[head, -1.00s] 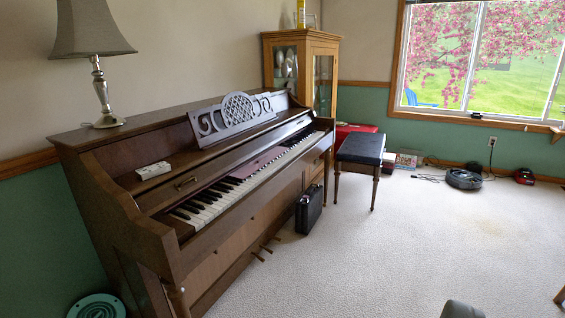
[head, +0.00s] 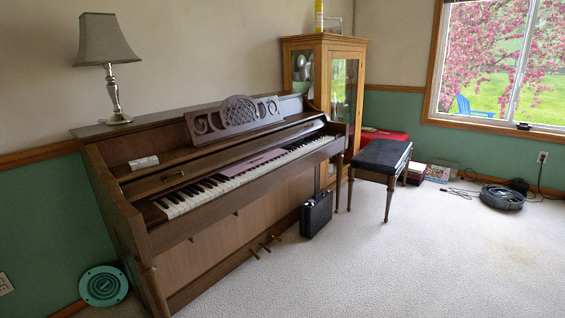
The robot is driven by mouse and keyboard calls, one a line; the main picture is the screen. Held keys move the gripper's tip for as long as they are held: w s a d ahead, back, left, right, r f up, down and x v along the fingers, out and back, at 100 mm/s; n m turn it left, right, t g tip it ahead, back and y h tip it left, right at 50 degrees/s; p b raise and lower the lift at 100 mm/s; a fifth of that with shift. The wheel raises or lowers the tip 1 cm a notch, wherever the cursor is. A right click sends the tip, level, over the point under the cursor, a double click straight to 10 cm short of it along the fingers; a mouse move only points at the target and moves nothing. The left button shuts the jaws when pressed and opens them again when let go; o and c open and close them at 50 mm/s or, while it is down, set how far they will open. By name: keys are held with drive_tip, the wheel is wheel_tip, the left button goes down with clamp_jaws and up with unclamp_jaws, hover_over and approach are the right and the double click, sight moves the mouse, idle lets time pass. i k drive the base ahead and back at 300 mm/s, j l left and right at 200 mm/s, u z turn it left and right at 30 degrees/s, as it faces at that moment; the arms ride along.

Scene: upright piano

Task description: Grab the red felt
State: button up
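The red felt (head: 254,162) is a muted pinkish-red strip. It lies along the back of the keys (head: 215,182) of the brown upright piano (head: 235,230), below the music desk (head: 234,116). From here it is thin and partly hard to make out against the dark wood. My gripper is not in view, and nothing is seen touching the felt.
A padded bench (head: 381,156) stands past the piano's right end, with a black case (head: 316,215) on the carpet. A lamp (head: 110,60) and a small white box (head: 143,162) rest on the piano. The carpet (head: 400,265) in front is largely clear.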

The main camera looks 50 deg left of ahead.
sight(235, 171)
drive_tip(key=i+l+u, duration=0.2)
drive_tip(key=i, duration=0.25)
drive_tip(key=i+l+u, duration=0.2)
drive_tip(key=i, duration=0.3)
drive_tip(key=i+l+u, duration=0.2)
drive_tip(key=i, duration=0.25)
drive_tip(key=i+j+u, duration=0.35)
drive_tip(key=i, duration=0.25)
drive_tip(key=i+u, duration=0.35)
drive_tip(key=i, duration=0.2)
drive_tip(key=i+l+u, duration=0.1)
drive_tip(key=i+u, duration=0.2)
drive_tip(key=i, duration=0.75)
